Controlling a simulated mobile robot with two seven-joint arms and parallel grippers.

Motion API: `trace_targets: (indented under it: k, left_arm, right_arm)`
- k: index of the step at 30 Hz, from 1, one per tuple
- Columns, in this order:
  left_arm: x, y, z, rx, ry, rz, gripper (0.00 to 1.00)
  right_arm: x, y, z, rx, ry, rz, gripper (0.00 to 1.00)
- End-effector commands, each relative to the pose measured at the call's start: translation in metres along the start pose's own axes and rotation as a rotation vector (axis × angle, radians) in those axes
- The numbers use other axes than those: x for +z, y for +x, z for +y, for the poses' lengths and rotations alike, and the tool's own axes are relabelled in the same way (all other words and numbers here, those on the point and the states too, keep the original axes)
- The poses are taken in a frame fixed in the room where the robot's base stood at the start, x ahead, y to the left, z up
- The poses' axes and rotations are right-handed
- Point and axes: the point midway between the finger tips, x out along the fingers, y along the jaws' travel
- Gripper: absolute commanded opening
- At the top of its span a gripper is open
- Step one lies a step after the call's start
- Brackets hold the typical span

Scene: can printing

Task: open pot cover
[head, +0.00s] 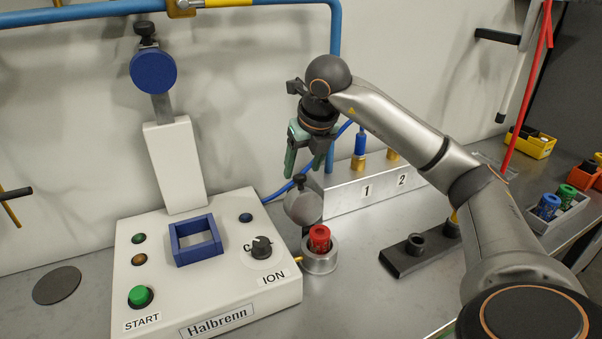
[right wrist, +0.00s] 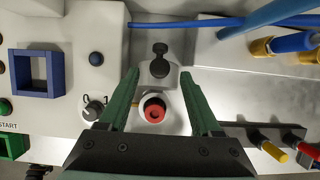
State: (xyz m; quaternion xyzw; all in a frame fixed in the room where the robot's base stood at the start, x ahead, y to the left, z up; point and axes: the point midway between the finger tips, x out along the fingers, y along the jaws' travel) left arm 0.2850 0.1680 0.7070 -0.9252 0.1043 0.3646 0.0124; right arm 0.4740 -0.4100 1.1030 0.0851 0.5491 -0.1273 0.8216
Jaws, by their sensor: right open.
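The pot (head: 322,264) is a small round grey metal holder at the right side of the Halbrenn machine. A red cylindrical piece (head: 319,236) stands in it, uncovered at the top. The round grey cover (head: 303,208) stands raised behind the pot, with a black knob (head: 299,179) on its upper edge. My right gripper (head: 303,167) has green fingers, open and empty, pointing down above the cover. In the right wrist view, the knob (right wrist: 160,48) lies just beyond the fingertips, and the red piece (right wrist: 155,112) shows between the fingers. My left gripper is out of view.
The white Halbrenn machine (head: 232,268) has buttons, a dial (head: 261,248) and a blue square frame (head: 197,239). A metal block (head: 345,194) marked 1 and 2 stands behind. A dark holder (head: 408,258) lies right. Blue pipes (head: 335,60) run along the wall.

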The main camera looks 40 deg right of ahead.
Motion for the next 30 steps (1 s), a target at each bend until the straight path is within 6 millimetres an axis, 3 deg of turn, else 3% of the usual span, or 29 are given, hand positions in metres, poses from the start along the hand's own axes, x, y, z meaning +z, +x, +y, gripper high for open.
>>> trace_targets:
  k: [6, 16, 30]
  left_arm:
    - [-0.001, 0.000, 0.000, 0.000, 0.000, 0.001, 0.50]
    - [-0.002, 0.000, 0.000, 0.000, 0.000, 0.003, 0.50]
    - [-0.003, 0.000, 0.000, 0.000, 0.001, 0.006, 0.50]
  right_arm:
    - [0.000, 0.023, 0.000, -0.001, -0.001, 0.002, 0.65]
    - [0.000, 0.027, 0.000, 0.000, -0.001, -0.001, 0.65]
    - [0.000, 0.026, 0.000, 0.000, 0.000, -0.001, 0.13]
